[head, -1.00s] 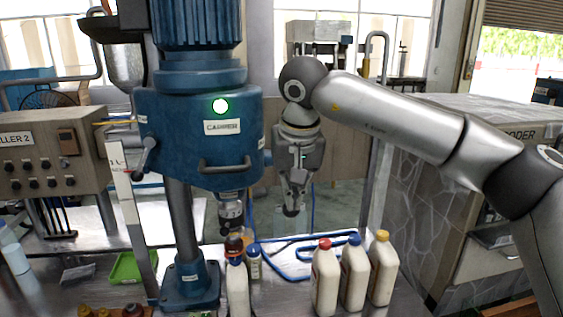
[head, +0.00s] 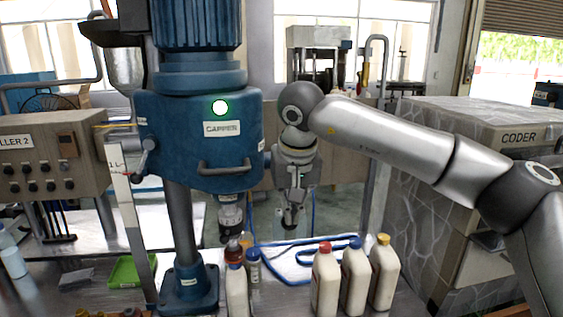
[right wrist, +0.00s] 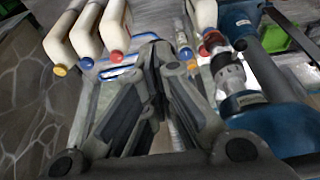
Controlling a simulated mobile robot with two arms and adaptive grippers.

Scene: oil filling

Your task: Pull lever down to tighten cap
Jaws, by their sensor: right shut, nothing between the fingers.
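The blue capper (head: 200,150) stands left of centre with a green light on its front. A bar handle (head: 224,168) runs across its lower front. A small lever (head: 147,150) with a dark grip sits on its left side. My left gripper is not in view.
Three white bottles with red, blue and yellow caps (head: 355,278) stand at front right. A green tray (head: 130,270) lies at left. A coder cabinet (head: 480,120) stands at right.

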